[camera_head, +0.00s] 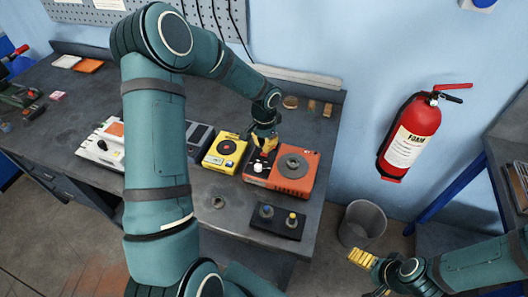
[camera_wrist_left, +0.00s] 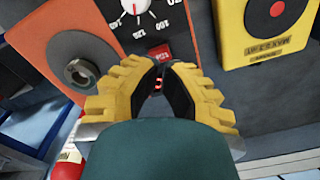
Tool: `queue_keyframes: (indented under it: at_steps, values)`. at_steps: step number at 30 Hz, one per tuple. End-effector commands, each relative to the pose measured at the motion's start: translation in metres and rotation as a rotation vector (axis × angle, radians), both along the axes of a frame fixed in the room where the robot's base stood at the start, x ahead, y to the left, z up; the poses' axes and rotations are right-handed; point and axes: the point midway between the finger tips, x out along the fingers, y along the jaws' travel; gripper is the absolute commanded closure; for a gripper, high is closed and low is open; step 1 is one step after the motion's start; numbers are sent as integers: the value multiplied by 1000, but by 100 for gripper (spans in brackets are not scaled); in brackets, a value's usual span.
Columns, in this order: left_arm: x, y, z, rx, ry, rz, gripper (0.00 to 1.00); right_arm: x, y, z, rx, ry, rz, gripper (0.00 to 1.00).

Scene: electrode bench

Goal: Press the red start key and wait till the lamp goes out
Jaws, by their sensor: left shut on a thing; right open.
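The orange machine (camera_head: 295,183) stands at the right end of the bench, with a grey round plate on top and a white dial (camera_head: 259,168). My left gripper (camera_head: 264,148) points down at its panel from behind the dial. In the left wrist view the red start key (camera_wrist_left: 158,51) shows just beyond the fingertips, partly hidden. My left gripper (camera_wrist_left: 161,68) is closed at the key's near edge. A small red glow (camera_wrist_left: 158,85) shows between the fingers; I cannot tell whether it is the lamp. My right gripper (camera_head: 370,275) is open and empty, off the bench.
A yellow unit (camera_head: 226,152) stands left of the orange machine. A dark block with two knobs (camera_head: 276,221) lies in front of it. A grey bin (camera_head: 362,223) stands on the floor, and a red extinguisher (camera_head: 410,135) hangs on the wall.

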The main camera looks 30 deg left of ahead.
Motion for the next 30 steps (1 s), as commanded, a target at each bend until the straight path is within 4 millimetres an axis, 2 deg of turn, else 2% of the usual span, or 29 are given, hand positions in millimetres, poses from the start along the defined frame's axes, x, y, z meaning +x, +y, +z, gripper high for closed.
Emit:
queue_keyframes:
  at_steps: [30]
  values:
    - [0, 0, -7, 0, 0, 0, 100, 0, 0, -6, 0, 0, 0, 3]
